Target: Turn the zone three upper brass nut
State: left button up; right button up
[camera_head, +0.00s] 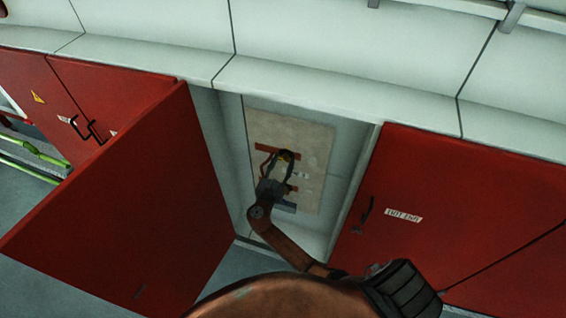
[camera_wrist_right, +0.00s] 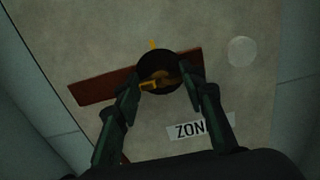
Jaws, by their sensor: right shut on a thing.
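The upper brass nut (camera_wrist_right: 160,78) shows yellow inside a dark round collar on a reddish-brown bar (camera_wrist_right: 98,88) in the right wrist view. The bar is fixed to a beige panel (camera_head: 317,152) inside the open cabinet. My right gripper (camera_head: 275,160) reaches into the cabinet, and its fingers are shut around the collar and nut. The fingers also show in the right wrist view (camera_wrist_right: 164,88). A white label (camera_wrist_right: 190,129) below reads "ZON", its end hidden by a finger. My left gripper is not in view.
A red door (camera_head: 125,215) stands open at the left of the cabinet. A closed red door (camera_head: 455,215) with a dark handle is at the right. A lower reddish bar shows partly behind my right gripper. A pale round disc (camera_wrist_right: 242,51) is on the panel.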

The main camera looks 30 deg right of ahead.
jog(key=shift+s+d+f+m+b, duration=0.1)
jog(key=shift+m+b, duration=4.35)
jog(key=shift+b, duration=0.1)
jog(key=shift+f+m+b, duration=0.1)
jog(key=shift+m+b, duration=4.35)
jog(key=shift+b, duration=0.05)
jog(key=o, duration=1.2)
jog(key=shift+c, duration=0.2)
jog(key=shift+r, duration=0.15)
